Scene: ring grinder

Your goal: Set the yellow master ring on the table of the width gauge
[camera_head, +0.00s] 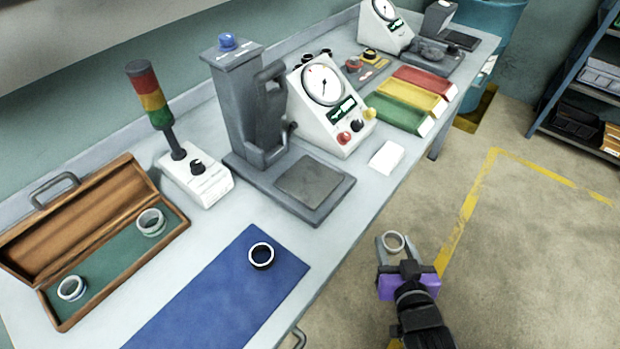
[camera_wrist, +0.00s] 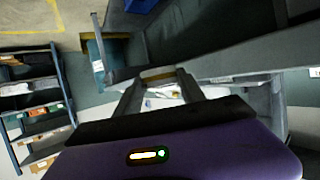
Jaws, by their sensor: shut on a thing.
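My gripper (camera_head: 393,246) is shut on a pale ring with a yellowish tan band (camera_head: 394,241), held in the air over the floor, right of the bench's front edge. The ring also shows edge-on between the fingertips in the wrist view (camera_wrist: 157,73). On the bench, a grey column gauge stand with a blue knob (camera_head: 232,75) has a flat dark square table (camera_head: 312,181), which is bare. A white dial box (camera_head: 325,90) stands beside it. A second dial gauge (camera_head: 385,25) stands at the far end; labels are too small to tell which measures width.
An open wooden case (camera_head: 105,217) holds two pale rings. A dark ring (camera_head: 261,255) lies on a blue mat (camera_head: 205,305). Floor right of the bench is clear.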

